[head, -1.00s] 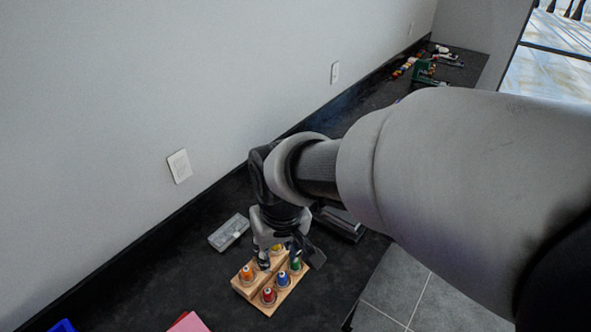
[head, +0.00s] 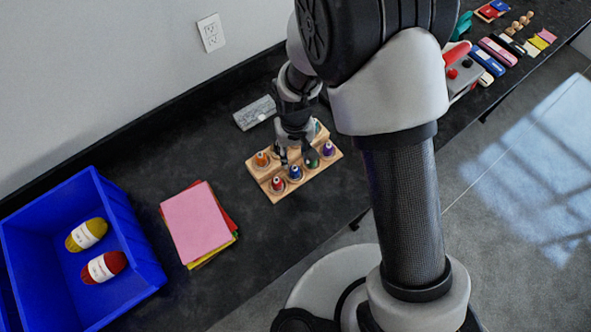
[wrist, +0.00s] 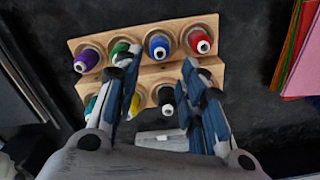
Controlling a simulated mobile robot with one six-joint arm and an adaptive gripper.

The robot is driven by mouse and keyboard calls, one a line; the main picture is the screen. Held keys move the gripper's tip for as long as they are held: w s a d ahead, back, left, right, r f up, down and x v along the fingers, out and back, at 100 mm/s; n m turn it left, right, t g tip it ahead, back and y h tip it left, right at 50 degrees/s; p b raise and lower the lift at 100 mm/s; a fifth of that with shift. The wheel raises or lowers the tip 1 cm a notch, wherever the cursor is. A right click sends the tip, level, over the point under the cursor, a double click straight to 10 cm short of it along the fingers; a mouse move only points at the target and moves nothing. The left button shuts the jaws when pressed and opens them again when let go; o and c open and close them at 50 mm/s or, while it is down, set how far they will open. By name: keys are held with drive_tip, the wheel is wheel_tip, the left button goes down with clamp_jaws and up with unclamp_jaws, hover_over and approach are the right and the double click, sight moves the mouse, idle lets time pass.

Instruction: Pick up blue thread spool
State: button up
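The blue thread spool (head: 295,173) stands upright in the front row of a wooden rack (head: 270,193), between red and green spools. In the wrist view the blue spool (wrist: 160,47) sits in the rack's upper row, between green (wrist: 121,53) and red (wrist: 199,40). My gripper (wrist: 160,62) is open, its two fingers apart and empty. It is over the rack, with the blue spool showing just beyond the gap between the fingertips. In the head view my gripper (head: 293,150) hides part of the rack's back row.
Purple (wrist: 87,60), yellow (wrist: 134,100) and black (wrist: 166,100) spools stand close by. A paper stack (head: 195,222) and a blue bin (head: 140,240) with two yarn balls lie left. A grey case (head: 255,112) is behind the rack. A wall bounds the back.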

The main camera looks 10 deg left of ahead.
sight(295, 167)
wheel_tip(295, 167, down, 10)
drive_tip(key=shift+w+r+b, duration=0.15)
drive_tip(key=shift+b, duration=1)
drive_tip(key=shift+c, duration=0.6)
drive_tip(key=c, duration=0.6)
drive_tip(key=shift+r, duration=0.15)
drive_tip(key=shift+c, duration=0.2)
